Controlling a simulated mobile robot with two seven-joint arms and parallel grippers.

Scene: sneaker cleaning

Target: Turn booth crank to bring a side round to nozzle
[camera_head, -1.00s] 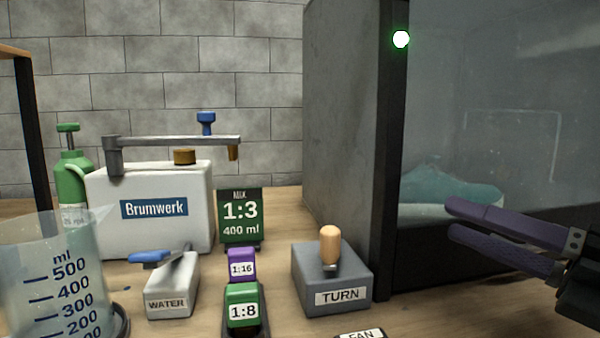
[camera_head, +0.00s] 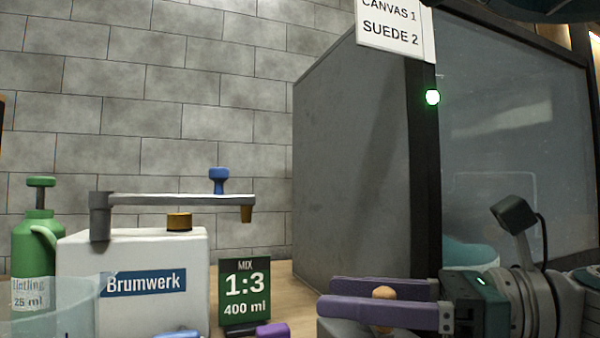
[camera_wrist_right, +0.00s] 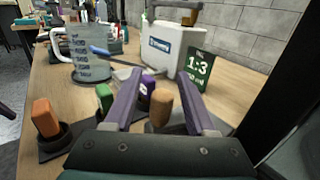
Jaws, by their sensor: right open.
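The wooden crank knob (camera_head: 384,293) stands on the grey TURN box (camera_head: 345,328) in front of the booth. My right gripper (camera_head: 328,296) is open, its purple fingers reaching left on either side of the knob in the head view. In the right wrist view the knob (camera_wrist_right: 161,103) shows between the two open fingers (camera_wrist_right: 170,95). I cannot tell whether either finger touches it. The booth (camera_head: 350,170) has a dark post with a lit green lamp. A teal sneaker (camera_head: 468,254) shows partly behind its glass. My left gripper is not in view.
The white Brumwerk machine (camera_head: 135,300) and green bottle (camera_head: 36,262) stand at left. The 1:3 mix sign (camera_head: 245,290) is left of the fingers.

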